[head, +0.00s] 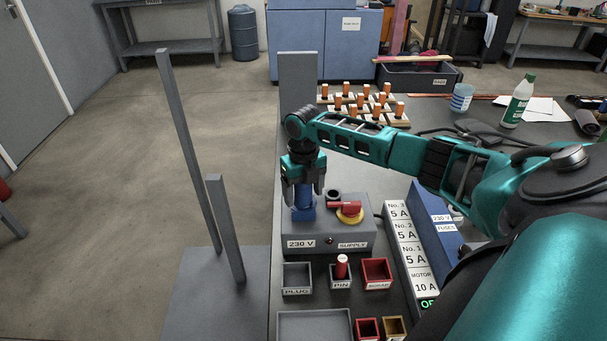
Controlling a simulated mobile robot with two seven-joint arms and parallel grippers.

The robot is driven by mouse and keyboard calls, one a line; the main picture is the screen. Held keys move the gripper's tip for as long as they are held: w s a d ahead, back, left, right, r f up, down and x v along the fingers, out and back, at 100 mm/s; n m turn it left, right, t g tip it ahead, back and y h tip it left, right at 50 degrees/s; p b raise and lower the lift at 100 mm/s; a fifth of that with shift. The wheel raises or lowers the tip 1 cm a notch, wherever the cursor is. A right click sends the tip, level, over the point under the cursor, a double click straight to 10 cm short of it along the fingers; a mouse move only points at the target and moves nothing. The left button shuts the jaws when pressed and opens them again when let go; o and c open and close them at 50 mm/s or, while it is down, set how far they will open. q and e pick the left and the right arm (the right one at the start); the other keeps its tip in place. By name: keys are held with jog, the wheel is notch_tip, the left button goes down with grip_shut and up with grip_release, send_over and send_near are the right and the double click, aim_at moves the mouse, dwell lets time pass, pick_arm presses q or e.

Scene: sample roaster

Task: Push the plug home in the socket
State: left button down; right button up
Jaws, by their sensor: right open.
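The blue plug (304,198) stands upright at the blue socket (302,214) on top of the grey supply box (352,238), labelled "230 V" and "SUPPLY". I cannot tell how deep the plug sits. My right gripper (303,192) points straight down over the plug, its fingers apart on either side of it. The gripper hides the plug's upper part. My left gripper is not in view.
A red switch handle on a yellow plate (349,218) sits right of the socket. In front are an empty "PLUG" tray (297,270), a "PIN" tray (341,283) with a red pin, and a red tray (377,284). A blue fuse box (433,228) stands to the right.

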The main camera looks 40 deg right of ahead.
notch_tip(320, 180, up, 13)
jog(key=shift+p, duration=0.6)
dwell(0.3)
